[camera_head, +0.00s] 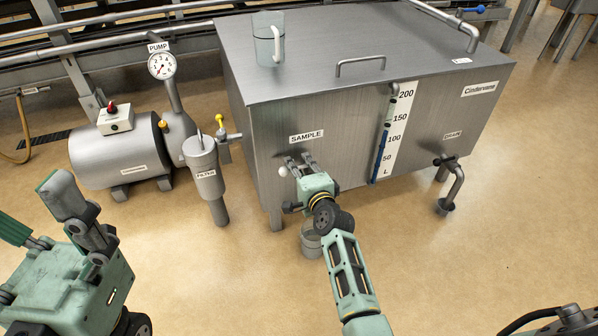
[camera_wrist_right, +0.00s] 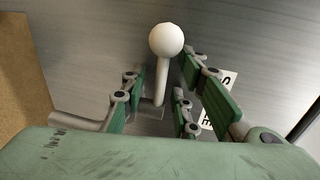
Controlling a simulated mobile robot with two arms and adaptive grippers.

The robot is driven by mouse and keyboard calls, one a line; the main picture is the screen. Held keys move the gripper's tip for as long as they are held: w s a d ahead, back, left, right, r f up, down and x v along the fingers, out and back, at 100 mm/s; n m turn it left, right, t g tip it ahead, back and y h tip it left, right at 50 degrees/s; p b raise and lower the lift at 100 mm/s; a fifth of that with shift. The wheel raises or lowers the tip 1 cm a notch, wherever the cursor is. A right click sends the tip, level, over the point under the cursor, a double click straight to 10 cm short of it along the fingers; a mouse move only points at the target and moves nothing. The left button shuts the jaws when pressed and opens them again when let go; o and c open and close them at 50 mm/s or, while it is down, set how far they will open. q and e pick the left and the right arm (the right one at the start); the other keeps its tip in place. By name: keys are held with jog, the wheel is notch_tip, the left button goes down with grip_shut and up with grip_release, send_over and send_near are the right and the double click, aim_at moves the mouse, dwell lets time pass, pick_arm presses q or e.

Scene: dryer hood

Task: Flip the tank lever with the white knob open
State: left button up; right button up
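The lever with the white knob (camera_wrist_right: 166,39) sits on the front of the steel tank (camera_head: 330,120), under the SAMPLE label (camera_head: 306,136). In the head view the knob (camera_head: 283,171) shows just left of my right gripper (camera_head: 295,168). In the right wrist view the lever stem stands between the spread green fingers of my right gripper (camera_wrist_right: 160,85), with space visible on both sides. The knob sticks out at the fingertips. A bent pipe (camera_wrist_right: 80,122) shows at the left. My left gripper (camera_head: 75,205) is at the lower left, away from the tank; its finger opening is unclear.
A grey cup (camera_head: 311,241) is on the floor below the right wrist. The pump (camera_head: 125,155) and filter (camera_head: 204,170) stand left of the tank. A drain pipe (camera_head: 453,188) juts out at the right. Floor in front of the tank is mostly clear.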

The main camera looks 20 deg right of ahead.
jog(key=shift+w, duration=0.1)
jog(key=shift+c, duration=0.5)
jog(key=c, duration=0.5)
jog(key=shift+f, duration=0.1)
grip_shut()
